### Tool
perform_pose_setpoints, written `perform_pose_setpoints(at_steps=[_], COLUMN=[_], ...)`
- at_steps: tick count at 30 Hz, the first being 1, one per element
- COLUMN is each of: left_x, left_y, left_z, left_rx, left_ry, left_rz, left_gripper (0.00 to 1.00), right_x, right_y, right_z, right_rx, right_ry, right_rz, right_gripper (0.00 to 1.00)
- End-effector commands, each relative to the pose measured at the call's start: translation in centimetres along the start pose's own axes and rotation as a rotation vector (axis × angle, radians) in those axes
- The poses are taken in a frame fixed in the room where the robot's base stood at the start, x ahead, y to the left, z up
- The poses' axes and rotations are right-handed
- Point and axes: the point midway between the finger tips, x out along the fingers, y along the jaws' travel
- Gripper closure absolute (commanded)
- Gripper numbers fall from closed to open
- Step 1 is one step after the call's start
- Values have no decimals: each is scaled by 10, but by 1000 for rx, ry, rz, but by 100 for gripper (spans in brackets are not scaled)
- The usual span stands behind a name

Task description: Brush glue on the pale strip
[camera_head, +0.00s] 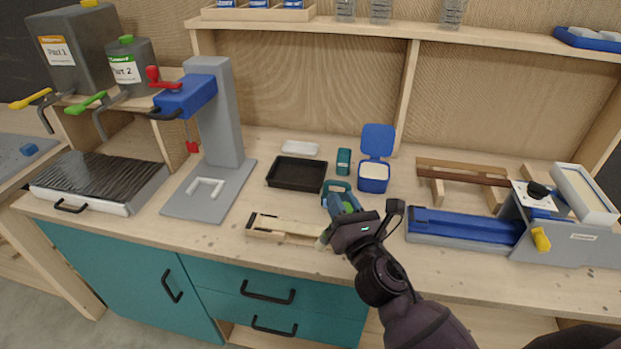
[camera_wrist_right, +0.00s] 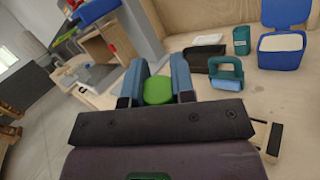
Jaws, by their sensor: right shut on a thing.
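My right gripper (camera_head: 345,207) is shut on a green-handled brush; the green handle (camera_wrist_right: 158,90) shows between its blue fingers in the right wrist view. In the head view, what looks like the brush's pale bristle end (camera_head: 322,241) is below the gripper, by the right end of a low wooden holder (camera_head: 256,234). A pale strip (camera_head: 285,225) appears to lie along this holder. I cannot tell whether the bristles touch it. My left gripper is not in view.
A teal-handled block (camera_wrist_right: 226,75) stands just behind my right gripper. A black tray (camera_head: 296,174), a small teal box (camera_head: 343,161) and an open blue tub (camera_head: 374,177) stand farther back. A blue-bedded machine (camera_head: 462,225) is right; a grey press (camera_head: 222,120) is left.

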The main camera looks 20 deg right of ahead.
Motion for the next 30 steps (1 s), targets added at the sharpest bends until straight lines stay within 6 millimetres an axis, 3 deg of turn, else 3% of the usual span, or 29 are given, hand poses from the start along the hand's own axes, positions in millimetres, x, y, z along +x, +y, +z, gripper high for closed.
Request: perform_pose_setpoints(at_steps=[9, 15, 23, 30], left_x=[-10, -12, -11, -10], left_y=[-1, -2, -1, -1], left_z=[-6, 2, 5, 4], left_rx=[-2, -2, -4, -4], left_ry=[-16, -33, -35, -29], left_rz=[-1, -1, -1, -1], left_gripper=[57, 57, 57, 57], right_x=[33, 41, 40, 37], right_y=[-38, -57, -64, -68], right_z=[70, 96, 97, 82], right_rx=[-43, -65, -99, -101], right_ry=[-38, -60, -91, -96], right_rz=[-4, -23, -29, -28], right_gripper=[100, 100, 100, 100])
